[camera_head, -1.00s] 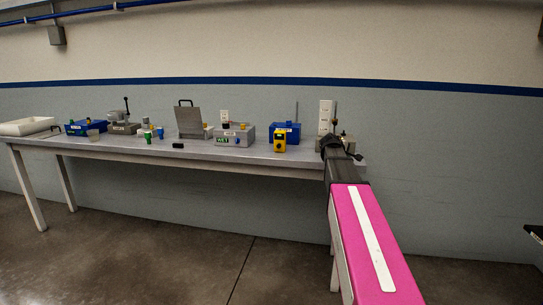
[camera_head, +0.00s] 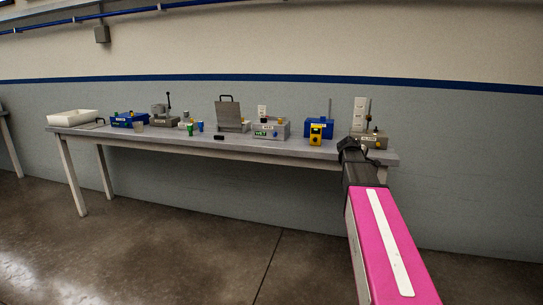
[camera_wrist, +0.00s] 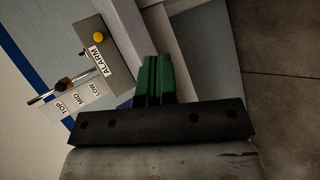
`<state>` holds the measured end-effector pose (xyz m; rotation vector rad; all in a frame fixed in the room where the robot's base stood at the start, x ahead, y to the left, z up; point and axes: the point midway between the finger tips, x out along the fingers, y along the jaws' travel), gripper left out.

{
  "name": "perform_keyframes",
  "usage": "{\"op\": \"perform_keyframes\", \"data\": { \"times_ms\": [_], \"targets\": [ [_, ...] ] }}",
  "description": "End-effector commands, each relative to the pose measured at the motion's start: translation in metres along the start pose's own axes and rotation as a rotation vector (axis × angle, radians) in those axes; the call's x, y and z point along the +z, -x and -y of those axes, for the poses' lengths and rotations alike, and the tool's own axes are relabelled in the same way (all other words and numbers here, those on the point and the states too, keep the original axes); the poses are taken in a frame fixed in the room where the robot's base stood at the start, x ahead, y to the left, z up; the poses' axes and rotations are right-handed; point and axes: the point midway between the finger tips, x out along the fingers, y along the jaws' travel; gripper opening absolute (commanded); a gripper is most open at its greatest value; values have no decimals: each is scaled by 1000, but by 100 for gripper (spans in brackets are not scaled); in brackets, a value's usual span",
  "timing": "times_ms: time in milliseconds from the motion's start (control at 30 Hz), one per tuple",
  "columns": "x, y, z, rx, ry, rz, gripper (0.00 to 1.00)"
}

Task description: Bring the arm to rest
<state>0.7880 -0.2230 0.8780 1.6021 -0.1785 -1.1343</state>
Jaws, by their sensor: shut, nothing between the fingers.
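My arm, with a pink and white link, stretches forward in the head view toward the right end of the bench. My gripper (camera_head: 349,143) is at its far end, by the bench's right edge, and its fingers are hard to make out there. In the wrist view my gripper (camera_wrist: 153,62) shows two green fingers together, shut and empty. A grey box labelled ALARM (camera_wrist: 110,60) with a yellow knob is beside the fingers, apart from them. This alarm box also shows in the head view (camera_head: 377,141), at the bench's right end.
The bench (camera_head: 230,148) runs along the wall. It holds a white tray (camera_head: 72,117), a blue box (camera_head: 128,119), a hinged plate (camera_head: 229,113), a grey box labelled WET (camera_head: 271,129) and a yellow device (camera_head: 316,131). The floor (camera_head: 200,240) in front is clear.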

Motion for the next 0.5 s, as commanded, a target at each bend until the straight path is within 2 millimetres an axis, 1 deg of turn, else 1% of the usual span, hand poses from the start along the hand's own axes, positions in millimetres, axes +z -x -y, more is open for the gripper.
{"op": "perform_keyframes", "data": {
  "times_ms": [33,167,200,267,367,467,500],
  "targets": [
    [0,1,9,-12,-9,-2,0],
    [0,2,32,-53,-45,-8,0],
    [0,2,42,-70,-58,-10,0],
    [0,3,55,-93,-79,-12,0],
    [0,5,84,-144,-122,-15,0],
    [0,9,117,-205,-172,-16,0],
    [1,11,133,-233,-194,-15,0]
  ]
}}
